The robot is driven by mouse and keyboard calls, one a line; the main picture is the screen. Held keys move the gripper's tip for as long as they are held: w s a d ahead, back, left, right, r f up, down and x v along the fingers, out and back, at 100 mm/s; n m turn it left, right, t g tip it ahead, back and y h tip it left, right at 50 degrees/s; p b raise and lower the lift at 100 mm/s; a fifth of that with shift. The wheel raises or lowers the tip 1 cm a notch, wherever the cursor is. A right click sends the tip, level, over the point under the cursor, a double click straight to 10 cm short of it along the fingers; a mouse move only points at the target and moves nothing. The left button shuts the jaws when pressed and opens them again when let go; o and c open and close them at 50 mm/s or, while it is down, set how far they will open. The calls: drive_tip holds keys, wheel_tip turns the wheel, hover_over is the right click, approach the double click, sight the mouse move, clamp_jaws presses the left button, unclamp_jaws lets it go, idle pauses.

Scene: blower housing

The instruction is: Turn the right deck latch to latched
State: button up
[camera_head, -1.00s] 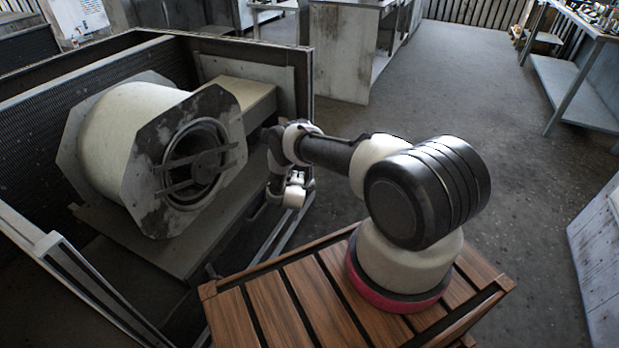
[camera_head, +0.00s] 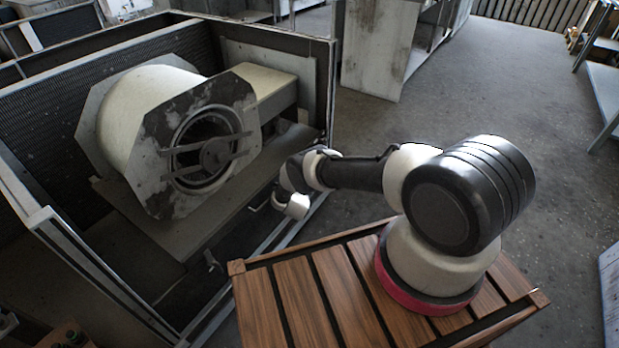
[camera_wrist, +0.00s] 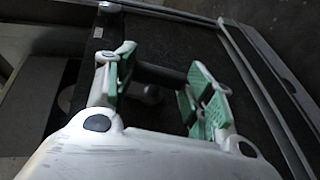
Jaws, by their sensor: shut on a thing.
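The blower housing (camera_head: 155,118), a cream drum with a worn octagonal front plate, sits on a flat deck (camera_head: 196,232) inside the open dark cabinet. My gripper (camera_head: 262,204) is low at the right part of the deck's front edge, partly hidden by my wrist. In the wrist view my gripper's (camera_wrist: 160,88) green-padded fingers stand apart on either side of a dark bar (camera_wrist: 160,74), which I take to be the right deck latch. Its turn angle is not clear. Another small dark latch (camera_head: 211,261) shows farther left along the deck edge.
The cabinet's metal front rail (camera_head: 262,248) runs just below my gripper. The cabinet's right post (camera_head: 331,95) stands close beyond my arm. A slatted wooden top (camera_head: 300,290) lies under my arm's base. Open floor (camera_head: 480,95) lies to the right.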

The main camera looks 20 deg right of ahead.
drive_tip(key=o, duration=1.5)
drive_tip(key=shift+a, duration=0.1)
drive_tip(key=shift+c, duration=0.2)
drive_tip(key=v, duration=1.2)
drive_tip(key=shift+c, duration=0.4)
